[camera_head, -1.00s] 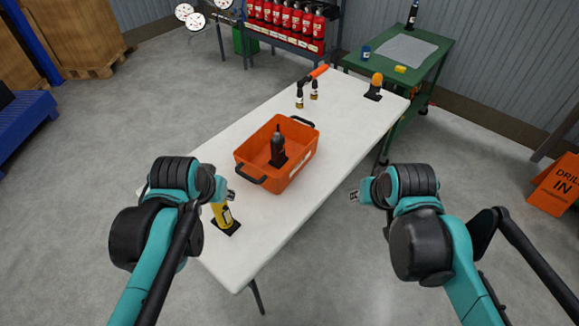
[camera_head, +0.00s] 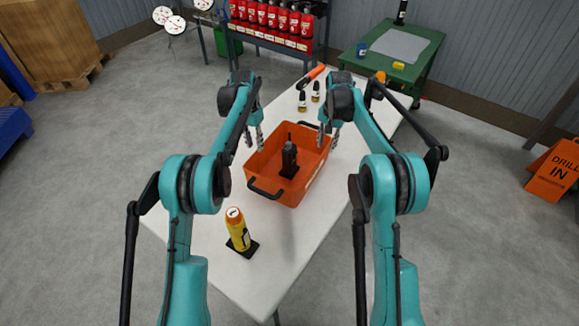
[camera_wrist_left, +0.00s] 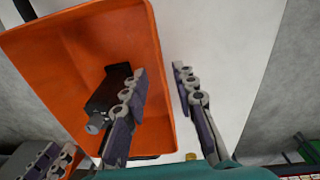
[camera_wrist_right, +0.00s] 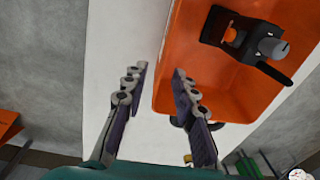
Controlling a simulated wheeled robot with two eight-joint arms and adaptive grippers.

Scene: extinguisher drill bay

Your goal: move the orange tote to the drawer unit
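The orange tote (camera_head: 264,172) stands on the white table, with black handles at its near and far ends. A black device (camera_head: 289,160) stands upright inside it. My left gripper (camera_head: 254,138) is open above the tote's left wall. In the left wrist view, the edge of the tote (camera_wrist_left: 70,50) passes between my spread fingers. My right gripper (camera_head: 328,136) is open above the tote's right wall, and the tote (camera_wrist_right: 230,85) shows between and beyond its fingers in the right wrist view. Contact with the walls cannot be told. I cannot make out a drawer unit.
A green table (camera_head: 425,75), an extinguisher rack (camera_head: 268,40) and an orange sign (camera_head: 556,172) stand around.

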